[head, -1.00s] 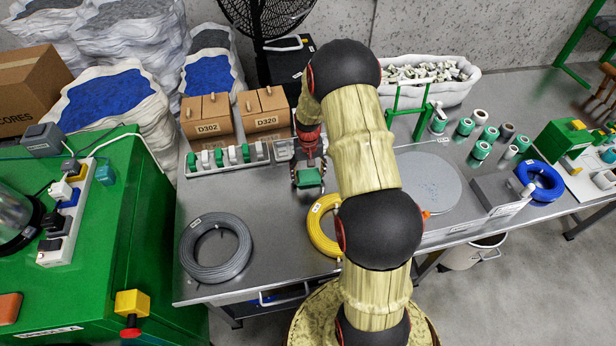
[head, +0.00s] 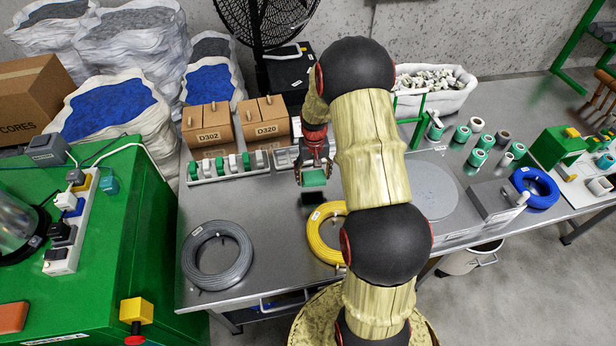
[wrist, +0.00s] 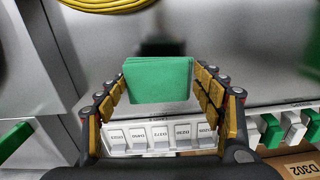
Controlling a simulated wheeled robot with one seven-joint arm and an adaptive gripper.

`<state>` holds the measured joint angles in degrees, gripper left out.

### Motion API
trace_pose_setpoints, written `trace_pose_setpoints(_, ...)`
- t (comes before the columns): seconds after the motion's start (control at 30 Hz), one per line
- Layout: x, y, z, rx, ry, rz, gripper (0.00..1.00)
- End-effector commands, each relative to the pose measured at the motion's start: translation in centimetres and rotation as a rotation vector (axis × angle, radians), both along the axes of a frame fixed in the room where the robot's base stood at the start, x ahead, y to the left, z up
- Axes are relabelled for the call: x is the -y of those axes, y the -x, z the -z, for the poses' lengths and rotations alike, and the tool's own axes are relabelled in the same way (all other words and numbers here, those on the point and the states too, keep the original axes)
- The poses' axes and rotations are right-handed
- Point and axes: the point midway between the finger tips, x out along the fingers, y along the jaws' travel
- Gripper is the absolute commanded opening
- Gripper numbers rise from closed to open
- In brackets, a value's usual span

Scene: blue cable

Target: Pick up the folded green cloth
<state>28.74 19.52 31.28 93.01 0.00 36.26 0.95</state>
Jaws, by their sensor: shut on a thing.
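The folded green cloth (wrist: 158,80) sits between the two fingers of my gripper (wrist: 160,88) in the wrist view, with the fingers closed on its left and right sides. In the head view the cloth (head: 314,177) hangs at the tip of my gripper (head: 314,168), above the metal table (head: 275,205). A dark shadow lies on the table apart from it, so the cloth appears clear of the surface.
A yellow cable coil (head: 322,246) and a grey coil (head: 217,255) lie nearer the front. A row of labelled switches (head: 228,166) and cardboard boxes (head: 208,128) stand behind. A round grey plate (head: 428,190) is to the right. The table between the coils is clear.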

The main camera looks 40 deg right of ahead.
Motion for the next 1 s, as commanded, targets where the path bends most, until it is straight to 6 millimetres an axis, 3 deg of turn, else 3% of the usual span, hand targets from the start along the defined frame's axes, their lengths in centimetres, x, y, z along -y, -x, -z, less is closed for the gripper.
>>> trace_pose_setpoints(0.03,0.4,0.8,-1.6,0.003,0.002,0.004,0.46)
trace_pose_setpoints(0.17,1.1,2.9,-4.1,0.003,0.001,0.004,0.46)
trace_pose_setpoints(0.3,2.1,5.9,-5.1,0.001,0.001,0.005,0.46)
trace_pose_setpoints(0.5,3.2,8.9,-6.4,0.002,0.001,0.004,0.46)
trace_pose_setpoints(0.7,3.8,10.5,-7.1,0.002,0.001,0.002,0.46)
trace_pose_setpoints(1.0,3.9,11.0,-7.2,0.001,0.000,0.000,0.46)
